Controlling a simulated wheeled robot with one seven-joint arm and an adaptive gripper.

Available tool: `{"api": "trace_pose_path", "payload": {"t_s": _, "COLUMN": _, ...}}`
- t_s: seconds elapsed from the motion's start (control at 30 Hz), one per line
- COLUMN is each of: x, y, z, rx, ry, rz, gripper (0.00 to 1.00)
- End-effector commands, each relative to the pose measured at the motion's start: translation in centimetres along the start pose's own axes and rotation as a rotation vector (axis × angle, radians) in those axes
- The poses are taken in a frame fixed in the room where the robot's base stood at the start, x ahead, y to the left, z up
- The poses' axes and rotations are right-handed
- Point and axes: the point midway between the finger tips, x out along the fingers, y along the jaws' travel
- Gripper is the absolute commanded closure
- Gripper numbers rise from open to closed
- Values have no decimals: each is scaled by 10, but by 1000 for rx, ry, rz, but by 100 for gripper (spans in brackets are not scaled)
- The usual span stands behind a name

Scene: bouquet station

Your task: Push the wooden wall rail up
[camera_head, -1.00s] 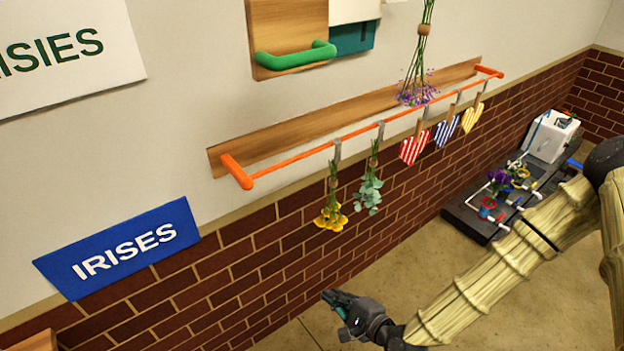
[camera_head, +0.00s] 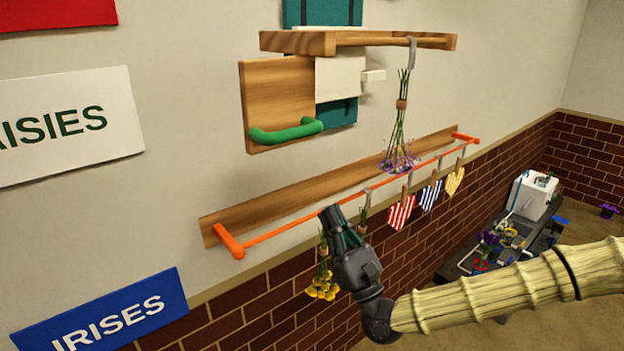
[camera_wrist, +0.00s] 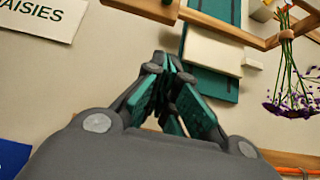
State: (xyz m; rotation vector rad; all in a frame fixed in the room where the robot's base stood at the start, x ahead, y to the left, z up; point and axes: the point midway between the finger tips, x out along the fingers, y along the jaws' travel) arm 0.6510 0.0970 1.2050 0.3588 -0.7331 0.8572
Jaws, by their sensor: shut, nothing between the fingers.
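The upper wooden wall rail (camera_head: 295,43) sticks out from the wall near the top of the head view. A hook on its bar holds a hanging bunch of purple flowers (camera_head: 399,160). In the wrist view, part of the wooden rail (camera_wrist: 225,27) crosses the top, beyond my fingers. A lower rail has a wooden backboard (camera_head: 300,195) and an orange bar (camera_head: 290,227). My gripper (camera_head: 331,212) is shut and empty, pointing upward. In the head view it overlaps the lower orange bar, well below the upper rail; contact cannot be told. The shut fingers (camera_wrist: 172,68) fill the wrist view's middle.
A wooden board (camera_head: 275,95) with a green handle (camera_head: 286,133) is below the upper rail's left part. Heart tags (camera_head: 402,213) and yellow flowers (camera_head: 322,285) hang from the orange bar. A dark bench (camera_head: 460,264) stands at the right.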

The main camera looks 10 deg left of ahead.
Motion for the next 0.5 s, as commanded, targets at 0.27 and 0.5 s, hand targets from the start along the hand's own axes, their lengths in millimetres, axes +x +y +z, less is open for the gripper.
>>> {"api": "trace_pose_path", "payload": {"t_s": 0.27, "x": 40, "y": 4, "z": 0, "rx": 4, "ry": 1, "rz": 6, "gripper": 100}}
{"api": "trace_pose_path", "payload": {"t_s": 0.5, "x": 79, "y": 4, "z": 1, "rx": 3, "ry": 2, "rz": 4, "gripper": 100}}
